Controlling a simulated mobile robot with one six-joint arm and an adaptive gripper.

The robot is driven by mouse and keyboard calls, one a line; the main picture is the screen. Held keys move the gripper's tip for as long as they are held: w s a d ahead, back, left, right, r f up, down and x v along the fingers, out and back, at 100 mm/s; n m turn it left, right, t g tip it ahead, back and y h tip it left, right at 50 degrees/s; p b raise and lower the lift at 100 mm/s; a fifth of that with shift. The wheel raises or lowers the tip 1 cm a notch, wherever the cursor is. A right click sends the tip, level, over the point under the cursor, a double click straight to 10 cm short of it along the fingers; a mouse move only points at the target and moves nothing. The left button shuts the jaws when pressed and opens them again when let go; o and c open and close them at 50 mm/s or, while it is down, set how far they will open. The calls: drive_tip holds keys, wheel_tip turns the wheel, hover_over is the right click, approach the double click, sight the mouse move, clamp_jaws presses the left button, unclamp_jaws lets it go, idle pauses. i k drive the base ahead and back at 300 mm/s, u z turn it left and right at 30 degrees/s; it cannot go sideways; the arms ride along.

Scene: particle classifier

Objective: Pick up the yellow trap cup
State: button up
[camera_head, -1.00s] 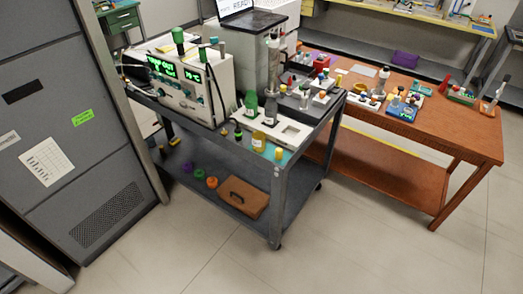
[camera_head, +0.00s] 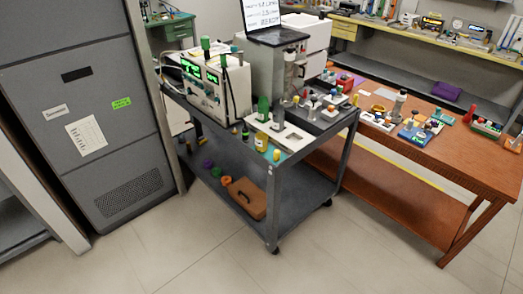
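A small yellow cup-like piece (camera_head: 277,155) stands at the front right corner of the grey cart's top. A larger jar with yellow on it (camera_head: 262,141) stands just behind it to the left. I cannot tell for sure which of these is the trap cup. A green bottle (camera_head: 263,108) stands behind the jar. My gripper is not in view.
The grey cart (camera_head: 273,200) also carries an instrument with green displays (camera_head: 205,85) and a laptop (camera_head: 276,37). Its lower shelf holds a brown case (camera_head: 247,198). A wooden table (camera_head: 462,160) stands at right, a grey cabinet (camera_head: 85,110) at left. The front floor is clear.

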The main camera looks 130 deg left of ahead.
sight(260, 138)
drive_tip(key=u, duration=0.2)
drive_tip(key=i, duration=0.45)
drive_tip(key=u, duration=1.05)
drive_tip(key=k, duration=0.2)
drive_tip(key=u, duration=2.8)
